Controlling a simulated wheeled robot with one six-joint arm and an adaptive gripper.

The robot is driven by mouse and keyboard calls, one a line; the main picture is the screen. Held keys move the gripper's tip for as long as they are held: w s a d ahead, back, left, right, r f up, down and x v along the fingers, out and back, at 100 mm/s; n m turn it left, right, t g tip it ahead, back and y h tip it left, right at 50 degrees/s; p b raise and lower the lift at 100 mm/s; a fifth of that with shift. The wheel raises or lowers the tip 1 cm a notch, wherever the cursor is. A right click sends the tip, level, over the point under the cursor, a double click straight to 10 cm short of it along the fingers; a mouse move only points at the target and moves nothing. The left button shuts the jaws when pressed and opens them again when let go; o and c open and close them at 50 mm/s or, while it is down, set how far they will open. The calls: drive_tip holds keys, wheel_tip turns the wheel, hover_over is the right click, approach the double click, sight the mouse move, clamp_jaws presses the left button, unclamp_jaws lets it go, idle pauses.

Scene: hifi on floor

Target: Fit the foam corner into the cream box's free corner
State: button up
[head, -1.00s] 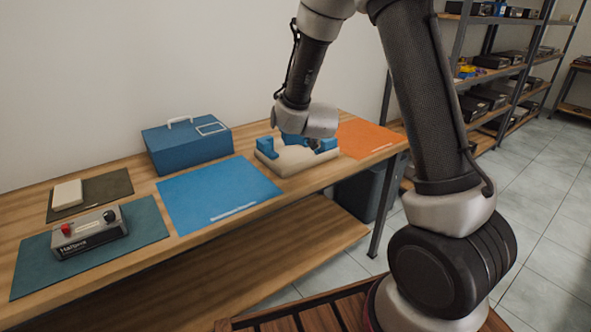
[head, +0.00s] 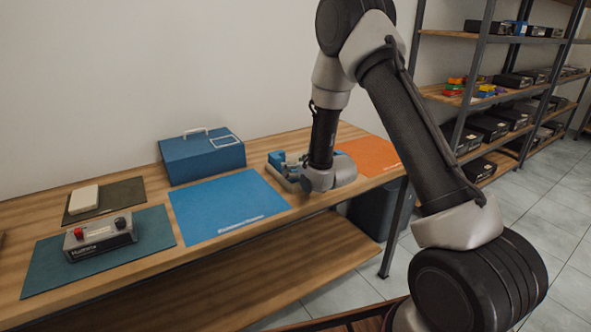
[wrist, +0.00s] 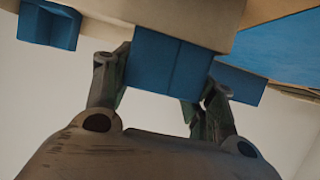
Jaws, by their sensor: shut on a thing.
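The cream box (wrist: 205,8) fills the top of the wrist view. In the head view it sits on the bench and is mostly hidden behind my gripper (head: 329,178). Blue foam corners stand at the box: one (wrist: 48,25) at upper left and another (wrist: 240,82) at right in the wrist view. In the wrist view my gripper (wrist: 163,82) is shut on a blue foam corner (wrist: 168,62) between its two fingers. The held piece overlaps the box's edge in this view; I cannot tell whether it is seated or touching.
A blue mat (head: 225,205) lies left of the box and an orange mat (head: 368,155) right of it. A blue case (head: 203,158) stands behind. A grey device (head: 100,238) and a white block (head: 84,199) lie further left. Shelving (head: 450,95) stands at right.

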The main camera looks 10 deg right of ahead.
drive_tip(key=shift+f, duration=0.35)
drive_tip(key=o, duration=0.8)
drive_tip(key=shift+c, duration=0.2)
drive_tip(key=shift+r, duration=0.25)
drive_tip(key=s+d+r+m+g+h, duration=0.1)
drive_tip(key=s+d+r+g+h, duration=0.1)
drive_tip(key=s+d+r, duration=0.6)
drive_tip(key=s+d+r+m+g+h, duration=0.15)
drive_tip(key=s+d+r, duration=0.25)
drive_tip(key=s+r, duration=0.7)
drive_tip(key=s+d+r+g, duration=0.1)
drive_tip(key=s+r+g, duration=0.1)
drive_tip(key=s, duration=1)
drive_tip(key=s+d+r+m+g, duration=0.1)
drive_tip(key=s+d+r+g, duration=0.1)
drive_tip(key=s, duration=1.1)
drive_tip(key=shift+r+g+h, duration=0.35)
drive_tip(key=shift+r+g, duration=0.2)
drive_tip(key=shift+r, duration=0.1)
